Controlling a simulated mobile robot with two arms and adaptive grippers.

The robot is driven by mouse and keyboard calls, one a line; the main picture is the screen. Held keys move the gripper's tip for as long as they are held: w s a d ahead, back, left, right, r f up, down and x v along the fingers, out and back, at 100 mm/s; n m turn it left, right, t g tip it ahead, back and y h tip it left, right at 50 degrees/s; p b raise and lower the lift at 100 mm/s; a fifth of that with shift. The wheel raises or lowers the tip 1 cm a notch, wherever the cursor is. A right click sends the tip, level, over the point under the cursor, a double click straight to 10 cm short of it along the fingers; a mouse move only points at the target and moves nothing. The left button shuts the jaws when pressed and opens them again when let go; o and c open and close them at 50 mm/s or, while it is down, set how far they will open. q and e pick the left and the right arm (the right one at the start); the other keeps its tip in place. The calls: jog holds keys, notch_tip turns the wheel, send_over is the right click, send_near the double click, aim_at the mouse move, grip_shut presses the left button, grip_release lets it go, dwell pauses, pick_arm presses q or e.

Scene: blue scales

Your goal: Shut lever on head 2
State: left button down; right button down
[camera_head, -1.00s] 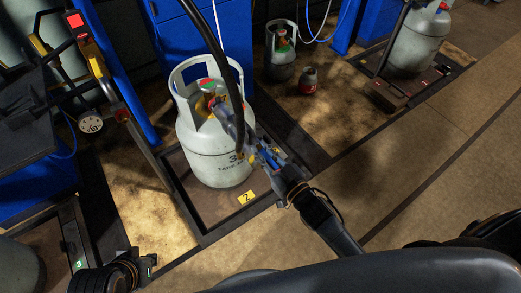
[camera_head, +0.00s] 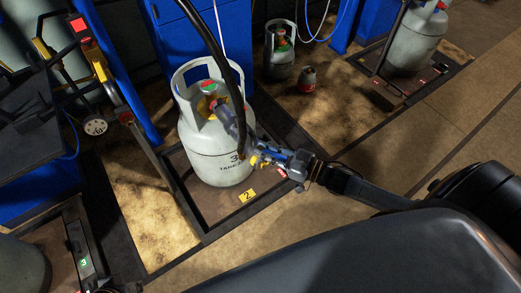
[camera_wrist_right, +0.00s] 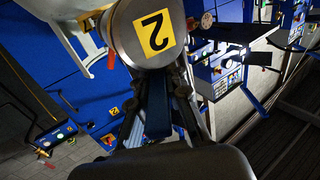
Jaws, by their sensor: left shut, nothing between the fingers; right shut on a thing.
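Filling head 2 shows in the right wrist view as a silver round body with a yellow "2" label (camera_wrist_right: 154,33). In the head view, the grey head (camera_head: 228,118) is at the valve on top of the white cylinder (camera_head: 215,160), partly hidden by the black hose. My right gripper (camera_head: 256,157) is shut on the head, right of the cylinder. I cannot make out the lever clearly or tell its position. My left gripper (camera_head: 122,288) is only a dark sliver at the bottom left edge, away from the cylinder.
The cylinder stands on a dark scale platform (camera_head: 212,232) with a yellow "2" tag. A black hose (camera_head: 205,35) hangs from above. A small red cylinder (camera_head: 308,77) stands behind.

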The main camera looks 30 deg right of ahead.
dwell(0.5)
jog(key=c, duration=1.3)
grip_release()
jog(key=v, duration=1.2)
jog(key=shift+d, duration=0.15)
jog(key=shift+w, duration=0.1)
